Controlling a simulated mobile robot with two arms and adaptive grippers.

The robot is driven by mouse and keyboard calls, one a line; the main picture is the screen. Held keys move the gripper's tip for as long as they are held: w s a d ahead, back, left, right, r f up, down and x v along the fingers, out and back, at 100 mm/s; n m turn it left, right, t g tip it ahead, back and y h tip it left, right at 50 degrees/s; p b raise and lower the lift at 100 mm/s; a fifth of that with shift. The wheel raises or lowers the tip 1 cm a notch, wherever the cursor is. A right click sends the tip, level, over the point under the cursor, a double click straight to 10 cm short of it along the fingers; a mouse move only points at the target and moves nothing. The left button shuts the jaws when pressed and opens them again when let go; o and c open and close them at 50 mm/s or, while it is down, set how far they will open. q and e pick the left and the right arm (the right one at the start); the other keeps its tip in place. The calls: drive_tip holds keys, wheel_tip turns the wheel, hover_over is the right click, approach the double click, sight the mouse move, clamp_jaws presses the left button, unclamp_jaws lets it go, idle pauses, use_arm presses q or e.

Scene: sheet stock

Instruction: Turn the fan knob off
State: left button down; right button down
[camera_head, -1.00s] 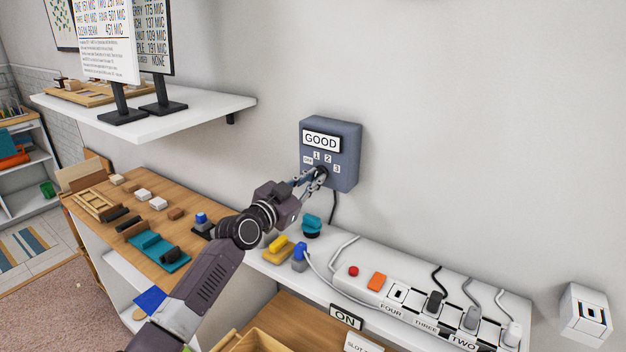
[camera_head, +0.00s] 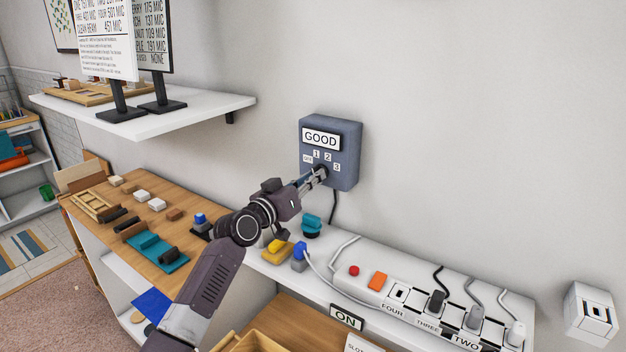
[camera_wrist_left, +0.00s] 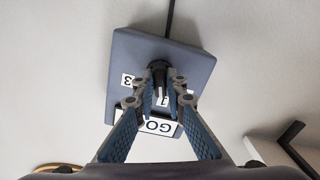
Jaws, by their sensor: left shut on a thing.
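The fan control is a blue-grey wall box (camera_head: 345,150) with a GOOD sign and the labels OFF, 1, 2 and 3. Its dark knob (camera_wrist_left: 159,68) sits below the labels in the head view and is mostly hidden there by my fingers. My left gripper (camera_head: 319,174) reaches the box from the lower left. In the left wrist view, where the box (camera_wrist_left: 190,62) appears upside down, the fingertips of my left gripper (camera_wrist_left: 160,85) are closed around the knob. The knob's pointer direction is hard to tell. My right gripper is not in view.
A white shelf (camera_head: 515,292) below the box holds a power strip (camera_head: 400,307) with several plugs. A wooden counter (camera_head: 140,185) with small blocks lies to the left. The wall around the box is clear.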

use_arm(q)
drive_tip(key=shift+f+n+p, duration=0.1)
drive_tip(key=shift+n+p, duration=0.7)
drive_tip(key=shift+n, duration=3.3)
drive_tip(key=c, duration=2)
unclamp_jaws()
drive_tip(key=shift+o, duration=0.2)
drive_tip(key=shift+s+a, duration=0.1)
drive_tip(key=shift+s, duration=0.05)
drive_tip(key=v, duration=1.1)
drive_tip(key=shift+s+a, duration=0.2)
drive_tip(key=shift+s, duration=0.1)
